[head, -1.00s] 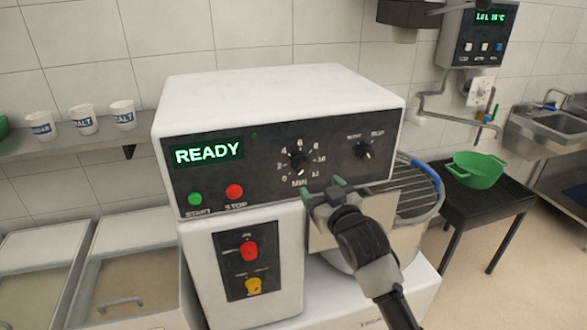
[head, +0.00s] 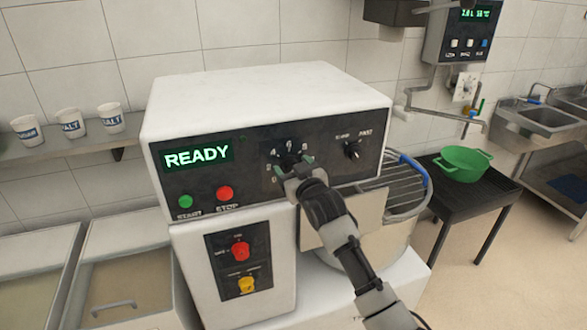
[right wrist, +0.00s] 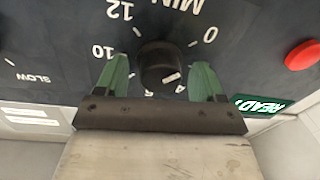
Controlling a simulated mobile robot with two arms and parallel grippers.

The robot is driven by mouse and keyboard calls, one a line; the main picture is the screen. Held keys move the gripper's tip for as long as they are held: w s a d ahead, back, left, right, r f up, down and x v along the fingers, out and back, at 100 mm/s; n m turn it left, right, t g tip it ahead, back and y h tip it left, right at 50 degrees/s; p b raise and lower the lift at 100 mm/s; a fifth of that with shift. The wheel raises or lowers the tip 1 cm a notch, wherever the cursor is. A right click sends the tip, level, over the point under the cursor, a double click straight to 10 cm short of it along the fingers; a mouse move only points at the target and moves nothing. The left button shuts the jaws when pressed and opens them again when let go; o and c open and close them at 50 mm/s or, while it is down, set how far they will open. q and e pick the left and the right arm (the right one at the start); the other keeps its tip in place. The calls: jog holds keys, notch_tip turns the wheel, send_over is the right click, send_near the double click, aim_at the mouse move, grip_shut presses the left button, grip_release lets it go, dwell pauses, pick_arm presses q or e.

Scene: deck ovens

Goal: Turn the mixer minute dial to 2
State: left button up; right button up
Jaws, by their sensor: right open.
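The mixer minute dial is a round black knob (right wrist: 160,68) on the mixer's dark front panel (head: 215,187), ringed by white numbers. In the head view it is mostly hidden behind my right gripper (head: 293,165). In the right wrist view, which is upside down, the green fingers stand on either side of the knob, with a gap showing on each side. The gripper is open. The knob's white mark lies at its lower right there, toward the right-hand finger. My left gripper is not in view.
The mixer display (head: 197,156) reads READY, above the green start button (head: 185,201) and red stop button (head: 225,193). A speed knob (head: 352,150) sits right of the dial. A wire bowl guard (head: 405,190) is below right. A green colander (head: 466,163) stands on a black table.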

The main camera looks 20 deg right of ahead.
jog(key=c, duration=0.8)
jog(key=shift+f+m, duration=0.1)
jog(key=shift+m, duration=0.2)
jog(key=m+p, duration=0.1)
jog(key=m, duration=0.3)
jog(key=shift+m+t+p, duration=0.3)
jog(key=shift+m+p, duration=0.25)
jog(key=shift+m, duration=1.55)
jog(key=o, duration=0.8)
jog(key=shift+a, duration=0.1)
